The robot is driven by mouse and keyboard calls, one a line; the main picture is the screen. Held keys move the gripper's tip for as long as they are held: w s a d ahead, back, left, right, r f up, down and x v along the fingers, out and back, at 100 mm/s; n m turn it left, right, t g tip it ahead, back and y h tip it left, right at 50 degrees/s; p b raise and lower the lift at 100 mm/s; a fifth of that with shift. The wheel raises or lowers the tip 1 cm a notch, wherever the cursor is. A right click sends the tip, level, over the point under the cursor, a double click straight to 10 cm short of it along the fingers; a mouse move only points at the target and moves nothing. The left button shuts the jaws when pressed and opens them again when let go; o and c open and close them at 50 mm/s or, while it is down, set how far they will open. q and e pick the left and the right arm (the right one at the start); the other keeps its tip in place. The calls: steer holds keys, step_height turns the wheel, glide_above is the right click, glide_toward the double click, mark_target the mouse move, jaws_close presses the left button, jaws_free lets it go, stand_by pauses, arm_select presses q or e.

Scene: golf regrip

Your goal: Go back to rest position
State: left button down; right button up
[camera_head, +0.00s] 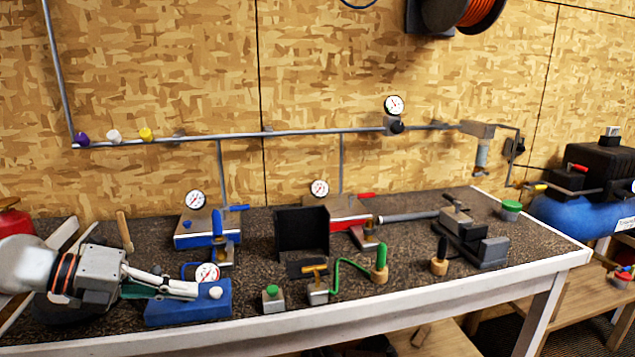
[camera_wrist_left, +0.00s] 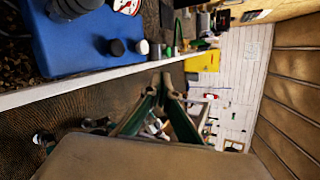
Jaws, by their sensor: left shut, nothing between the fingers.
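My left gripper (camera_head: 192,290) comes in from the left above the front-left of the workbench (camera_head: 400,289). Its fingers are together and empty, overlapping the front blue gauge unit (camera_head: 188,310) in the head view; I cannot tell whether they touch it. In the left wrist view the closed fingertips (camera_wrist_left: 166,82) appear beyond the bench's white edge (camera_wrist_left: 75,86), with the blue unit (camera_wrist_left: 80,45) at upper left. My right gripper is in neither view.
A second blue gauge unit (camera_head: 207,238), a black box (camera_head: 301,232), a red-handled unit (camera_head: 345,219) and a vise (camera_head: 470,240) stand on the bench. A green hose (camera_head: 347,263) curves at the front. A blue compressor tank (camera_head: 575,218) is at right.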

arm_select(q)
steer(key=s+d+f+n+t+h+p, duration=0.1)
steer(key=s+d+f+n+t+h, duration=0.1)
steer(key=d+n+t+h, duration=0.15)
steer(key=s+d+f+n+t+h, duration=0.1)
steer(key=d+f+n+t+h, duration=0.1)
steer(key=d+n, duration=0.3)
steer(key=s+a+f+n+t+y+p, duration=0.1)
steer(key=s+a+f+n+t+y, duration=0.15)
steer(key=f+n+y, duration=0.4)
steer(key=s+a+f+n+t+y, duration=0.1)
steer(key=a+f+n+t+y, duration=0.15)
steer(key=f+n, duration=0.6)
steer(key=s+f+n+g+y+p, duration=0.1)
steer(key=s+f+n+g+y, duration=0.4)
steer(key=s+f, duration=1.1)
step_height(320, 180, down, 4)
steer(key=shift+s+d+r+n+g, duration=0.15)
steer(key=shift+d+n+g, duration=0.2)
steer(key=shift+n, duration=0.8)
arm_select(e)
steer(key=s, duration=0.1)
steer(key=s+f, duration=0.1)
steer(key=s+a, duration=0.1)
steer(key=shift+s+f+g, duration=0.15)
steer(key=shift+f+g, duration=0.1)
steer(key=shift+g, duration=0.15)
